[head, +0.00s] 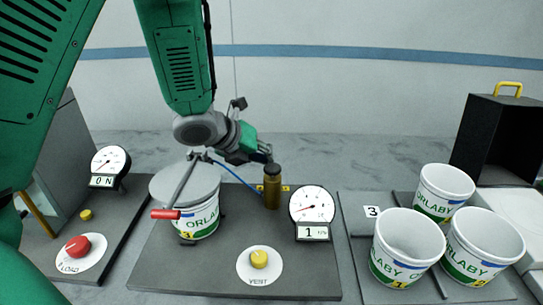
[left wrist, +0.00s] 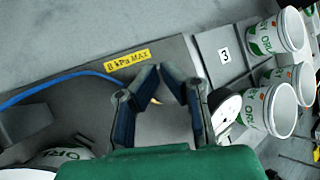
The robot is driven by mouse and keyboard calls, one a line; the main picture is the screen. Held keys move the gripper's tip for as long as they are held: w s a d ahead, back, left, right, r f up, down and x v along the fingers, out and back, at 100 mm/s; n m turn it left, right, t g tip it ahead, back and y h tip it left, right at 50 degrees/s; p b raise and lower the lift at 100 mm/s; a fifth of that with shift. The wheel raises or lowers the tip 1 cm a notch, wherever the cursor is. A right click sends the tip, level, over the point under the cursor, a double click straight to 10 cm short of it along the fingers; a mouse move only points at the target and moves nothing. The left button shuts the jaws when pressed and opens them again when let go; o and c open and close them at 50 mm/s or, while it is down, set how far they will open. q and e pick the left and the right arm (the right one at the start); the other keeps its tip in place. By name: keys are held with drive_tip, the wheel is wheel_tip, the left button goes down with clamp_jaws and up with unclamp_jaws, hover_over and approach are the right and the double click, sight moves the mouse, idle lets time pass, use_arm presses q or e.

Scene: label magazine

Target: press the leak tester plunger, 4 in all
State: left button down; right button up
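The leak tester stands on a dark grey board (head: 220,280). Its brass plunger cylinder (head: 272,190) is upright with a dark cap, beside a small yellow tag. My left gripper (head: 265,153) is just above the cap; I cannot tell whether it touches. In the left wrist view, the left gripper's fingertips (left wrist: 161,70) come together with almost no gap, and no held object shows. The plunger is not clearly visible there. A tub (head: 203,218) sits under a grey lid (head: 184,183) with a red-handled lever. The tester's dial gauge (head: 312,205) has a display reading 1. My right gripper is out of view.
A yellow VENT button (head: 259,259) is at the board's front. A second station on the left has a red button (head: 77,246) and a 0 N gauge (head: 110,162). Several white tubs (head: 408,245) stand right. A black box (head: 500,135) is behind them.

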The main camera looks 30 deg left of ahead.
sight(271, 167)
use_arm(q)
drive_tip(key=shift+s+d, duration=0.1)
drive_tip(key=shift+d, duration=0.15)
drive_tip(key=shift+d+r+p, duration=0.15)
drive_tip(key=shift+r+p, duration=0.3)
drive_tip(key=shift+r, duration=0.05)
drive_tip(key=shift+d+r+p, duration=0.15)
drive_tip(key=shift+r+p, duration=0.25)
drive_tip(key=shift+r, duration=0.1)
drive_tip(key=shift+d+r+p, duration=0.5)
drive_tip(key=shift+d+r, duration=0.1)
drive_tip(key=shift+r, duration=0.2)
drive_tip(key=shift+d+r+p, duration=0.15)
drive_tip(key=shift+r+p, duration=0.2)
drive_tip(key=shift+r, duration=0.25)
drive_tip(key=shift+a, duration=0.35)
